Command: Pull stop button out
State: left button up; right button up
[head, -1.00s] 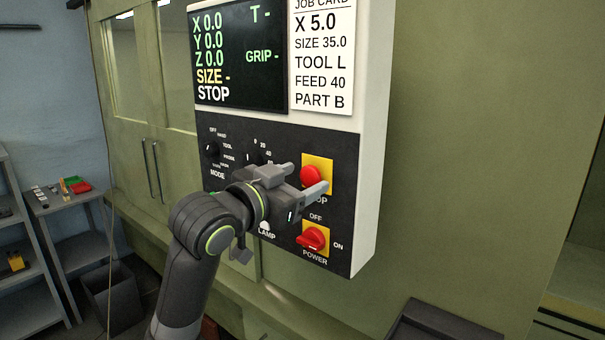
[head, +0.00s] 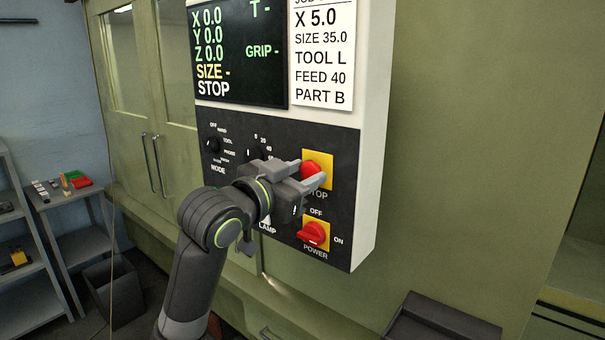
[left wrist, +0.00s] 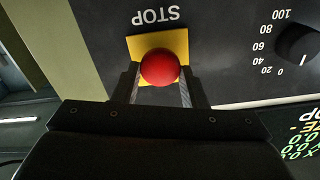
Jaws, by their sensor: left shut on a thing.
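The red stop button (head: 310,171) sits on a yellow square plate (head: 326,168) on the black control panel. In the left wrist view the round red button (left wrist: 160,67) shows between my fingers, in front of the yellow plate (left wrist: 140,45), with STOP printed upside down beyond it. My left gripper (head: 314,176) reaches the panel from the left, its fingers on either side of the button and shut on it. They hide part of the button in the head view. The screen (head: 240,52) reads STOP. My right gripper is not in view.
Below the button is a red power switch (head: 313,234) on its own yellow plate. The mode knob (head: 212,145) and another dial are to the left. A job card (head: 322,50) hangs above. Grey shelves (head: 85,240) stand at the far left.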

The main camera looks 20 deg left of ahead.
pick_arm(q)
jog(key=shift+s+a, duration=0.15)
jog(key=shift+s, duration=0.35)
jog(key=o, duration=0.8)
jog(key=shift+w+f, duration=0.1)
jog(key=shift+w, duration=0.05)
jog(key=shift+o, duration=1.3)
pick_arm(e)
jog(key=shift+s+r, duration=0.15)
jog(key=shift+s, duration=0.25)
pick_arm(q)
jog(key=shift+s, duration=0.2)
